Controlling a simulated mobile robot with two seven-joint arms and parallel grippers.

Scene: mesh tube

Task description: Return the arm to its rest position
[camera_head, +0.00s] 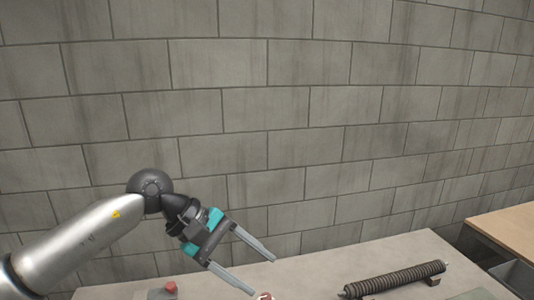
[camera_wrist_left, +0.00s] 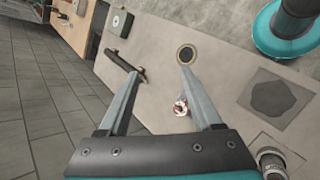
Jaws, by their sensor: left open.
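My left gripper (camera_head: 263,277) is open, with nothing between its fingers, in the head view. My left arm comes in from the left and holds it above the grey table, its fingers pointing right and down. In the left wrist view the two fingers of this gripper (camera_wrist_left: 160,73) are spread apart over the tabletop. A small white and red object (camera_wrist_left: 180,106) shows beside the right finger in that view; its top also shows at the bottom edge of the head view (camera_head: 265,296). My right gripper is not in view.
A dark ribbed rod (camera_head: 395,280) lies on the grey table (camera_head: 330,265) at right. A red knob (camera_head: 170,288) shows at lower left. A wooden surface (camera_head: 510,228) stands far right. The wrist view shows a dark-centred ring (camera_wrist_left: 186,54) and a green box (camera_wrist_left: 120,22).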

